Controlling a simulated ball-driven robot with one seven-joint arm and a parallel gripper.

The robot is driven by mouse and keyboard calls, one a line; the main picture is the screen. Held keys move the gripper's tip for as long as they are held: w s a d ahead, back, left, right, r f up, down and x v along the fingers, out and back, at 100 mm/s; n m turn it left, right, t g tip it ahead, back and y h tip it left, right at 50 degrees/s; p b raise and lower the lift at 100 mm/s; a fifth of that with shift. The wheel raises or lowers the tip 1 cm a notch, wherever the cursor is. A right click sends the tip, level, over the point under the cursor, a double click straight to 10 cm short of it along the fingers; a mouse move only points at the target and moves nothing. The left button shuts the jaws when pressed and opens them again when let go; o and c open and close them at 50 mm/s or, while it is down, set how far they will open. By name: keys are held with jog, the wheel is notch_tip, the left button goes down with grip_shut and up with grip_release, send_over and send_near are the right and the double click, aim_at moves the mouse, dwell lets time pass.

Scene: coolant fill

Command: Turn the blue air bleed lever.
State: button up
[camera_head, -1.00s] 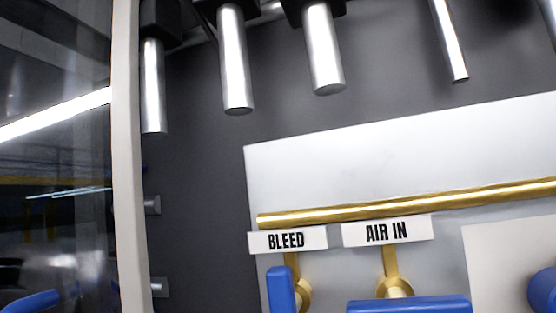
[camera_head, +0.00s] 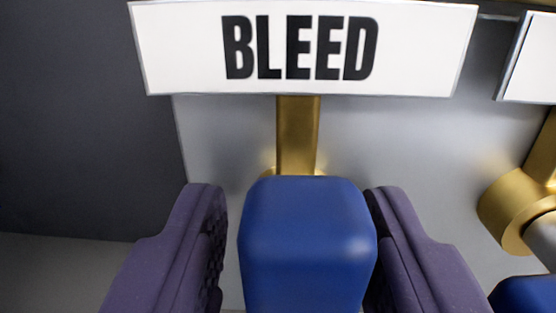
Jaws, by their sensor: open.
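The blue air bleed lever (camera_head: 306,240) stands in the lower middle of the view, under the white BLEED label (camera_head: 300,48). A brass stem (camera_head: 297,135) rises behind it to the label. My gripper (camera_head: 297,225) is open, with one purple finger on each side of the lever. A gap shows between the left finger and the lever. The right finger is very close to the lever; I cannot tell whether it touches. The lever's lower part is cut off by the bottom edge.
A second brass valve (camera_head: 515,207) is at the right, with part of another blue handle (camera_head: 522,294) in the lower right corner. The edge of another white label (camera_head: 533,60) is above it. A grey metal panel (camera_head: 410,140) lies behind. Dark space is at left.

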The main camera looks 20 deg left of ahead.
jog(key=shift+w+r, duration=0.1)
jog(key=shift+r, duration=0.1)
jog(key=shift+w, duration=0.1)
grip_shut()
jog(key=shift+n, duration=0.4)
jog(key=shift+a+f+n, duration=0.1)
jog(key=shift+a+n, duration=0.05)
jog(key=shift+n, duration=2.25)
